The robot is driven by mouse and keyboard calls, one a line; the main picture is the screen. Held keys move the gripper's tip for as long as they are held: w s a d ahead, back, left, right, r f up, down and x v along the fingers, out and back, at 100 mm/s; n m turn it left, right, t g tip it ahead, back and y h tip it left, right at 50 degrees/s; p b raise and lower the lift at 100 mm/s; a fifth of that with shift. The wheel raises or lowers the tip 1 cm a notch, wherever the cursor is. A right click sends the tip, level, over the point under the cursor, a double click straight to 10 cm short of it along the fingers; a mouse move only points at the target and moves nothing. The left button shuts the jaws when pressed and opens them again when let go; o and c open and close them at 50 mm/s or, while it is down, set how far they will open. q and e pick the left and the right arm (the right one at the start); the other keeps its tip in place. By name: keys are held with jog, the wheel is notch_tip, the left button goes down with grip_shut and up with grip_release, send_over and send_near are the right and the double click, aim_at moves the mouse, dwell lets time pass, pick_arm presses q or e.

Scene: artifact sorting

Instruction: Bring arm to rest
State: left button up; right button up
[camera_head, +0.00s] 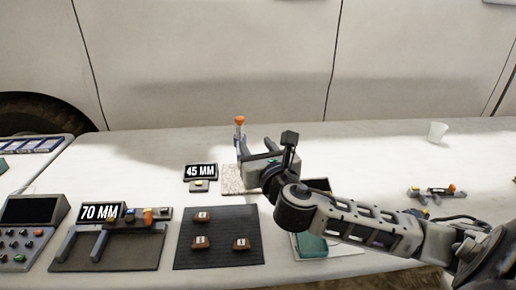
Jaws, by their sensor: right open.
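My right arm (365,228) comes in from the right edge and reaches over the middle of the table. My right gripper (257,146) is open, with its two fingers pointing away toward the back of the table. Nothing shows between the fingers. A small orange-topped item (239,122) stands just beyond the fingers; whether they touch cannot be told. The gripper is above or near a light speckled pad (231,187), partly hidden by it. My left gripper is not in view.
The white table (390,150) holds a "45 MM" sign (201,171), a "70 MM" sign (99,212), a dark mat (190,259) with three brown blocks, a control panel (30,232), a white cup (437,132) and a small gadget (435,191). A teal item (311,246) lies under my arm.

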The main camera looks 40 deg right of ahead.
jog(key=shift+s, duration=0.1)
dwell(0.5)
jog(key=s+a+f+m+g, duration=0.2)
jog(key=s+f+m, duration=0.1)
jog(key=f+m, duration=0.2)
jog(key=s+a+f+m+g+y, duration=0.1)
jog(key=s+a+f+m+g, duration=0.1)
jog(key=s+f+m, duration=0.2)
jog(key=s+a+f+m+g, duration=0.1)
jog(key=s+f+m+g, duration=0.2)
jog(key=f+m, duration=0.3)
jog(key=shift+s+a+m+y, duration=0.25)
jog(key=shift+a+m+y, duration=0.15)
jog(key=s+a+f+m+g+y, duration=0.2)
jog(key=s+a+f+m+g, duration=0.15)
jog(key=s+m, duration=0.35)
jog(key=s+a+f+m+g+y, duration=0.2)
jog(key=s+a+f+m+g, duration=0.15)
jog(key=s+m, duration=0.45)
jog(key=w+a+f+t+y+p, duration=0.1)
jog(key=w+a+f+t+y, duration=0.1)
jog(key=w+a+t, duration=0.5)
jog(key=shift+f+n+t+y, duration=0.2)
jog(key=shift+n+t+y, duration=0.2)
jog(key=shift+y, duration=0.4)
